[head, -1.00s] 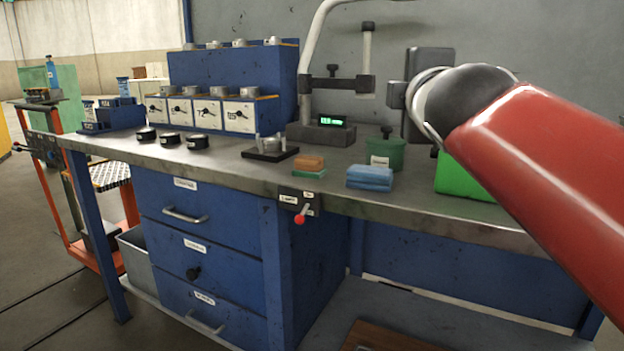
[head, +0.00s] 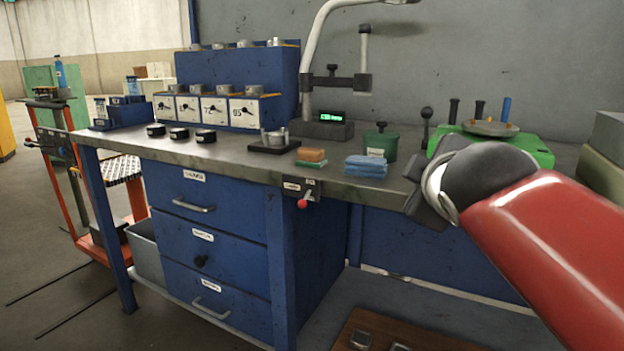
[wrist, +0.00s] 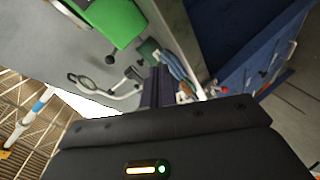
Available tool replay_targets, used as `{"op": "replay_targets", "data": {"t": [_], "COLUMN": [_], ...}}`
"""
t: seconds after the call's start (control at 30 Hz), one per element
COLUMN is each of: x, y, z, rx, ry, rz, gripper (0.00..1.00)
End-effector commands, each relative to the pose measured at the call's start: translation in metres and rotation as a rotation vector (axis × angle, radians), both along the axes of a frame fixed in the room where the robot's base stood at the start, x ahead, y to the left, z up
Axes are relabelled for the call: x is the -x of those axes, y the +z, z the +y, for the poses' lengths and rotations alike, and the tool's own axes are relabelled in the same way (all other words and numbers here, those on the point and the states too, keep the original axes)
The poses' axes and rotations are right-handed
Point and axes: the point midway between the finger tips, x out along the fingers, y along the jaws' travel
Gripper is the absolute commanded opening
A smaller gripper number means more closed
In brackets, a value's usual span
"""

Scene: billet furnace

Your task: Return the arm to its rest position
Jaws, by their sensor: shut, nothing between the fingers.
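My red arm reaches in from the right of the head view, its dark wrist end low over the bench's front edge. My gripper (wrist: 157,78) shows in the wrist view as a dark body with narrow dark fingers together and nothing between them. In the head view the fingers are hard to make out behind the wrist. The gripper appears apart from the bench (head: 240,158) and holds nothing.
A green block (head: 540,150) with a round dish stands behind my wrist. Blue cloths (head: 366,167), a green pot (head: 381,145) and an orange-and-green sponge (head: 311,156) lie to its left. A red-knobbed lever (head: 303,203) sticks out from the bench front.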

Motion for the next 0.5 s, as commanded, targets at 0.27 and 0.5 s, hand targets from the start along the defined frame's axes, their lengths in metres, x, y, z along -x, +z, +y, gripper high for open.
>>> {"op": "replay_targets", "data": {"t": [0.27,0.5], "x": [0.073,0.15], "y": [-0.135,-0.238], "z": [-0.007,0.007], "rx": [-0.459,-0.819], "ry": [-0.257,-0.547], "rz": [0.301,0.548], "gripper": [0.0,0.0]}}
